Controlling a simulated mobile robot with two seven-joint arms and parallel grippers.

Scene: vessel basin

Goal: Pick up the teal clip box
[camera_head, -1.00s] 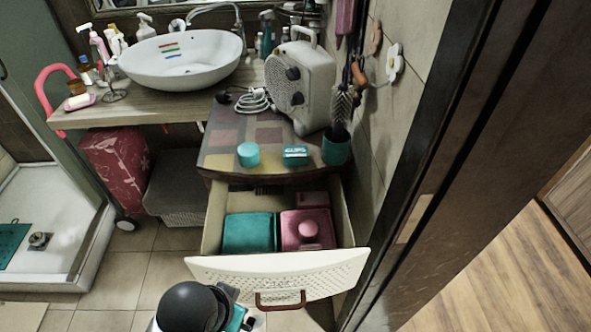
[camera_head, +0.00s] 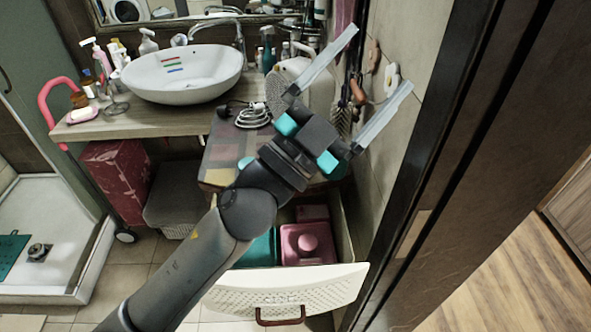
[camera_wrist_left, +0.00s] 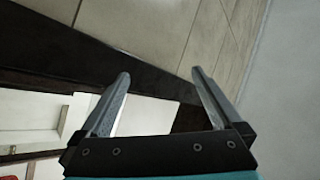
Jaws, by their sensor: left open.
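The teal clip box is hidden now in the head view, behind my left arm and gripper; one second ago it stood on the patchwork-patterned cabinet top (camera_head: 225,150), between a round teal jar (camera_head: 245,162) and a teal cup. My left gripper (camera_head: 381,60) is open and empty, raised over the cabinet's right side, its fingers pointing up and right in the picture. In the left wrist view the open fingers (camera_wrist_left: 160,73) have only wall tiles and a dark band beyond them; no clip box shows there. My right gripper is not in view.
The drawer (camera_head: 290,285) below the cabinet top is pulled out, with a pink box (camera_head: 308,244) and a larger teal box (camera_head: 262,250) inside. A basin (camera_head: 182,75) is at left.

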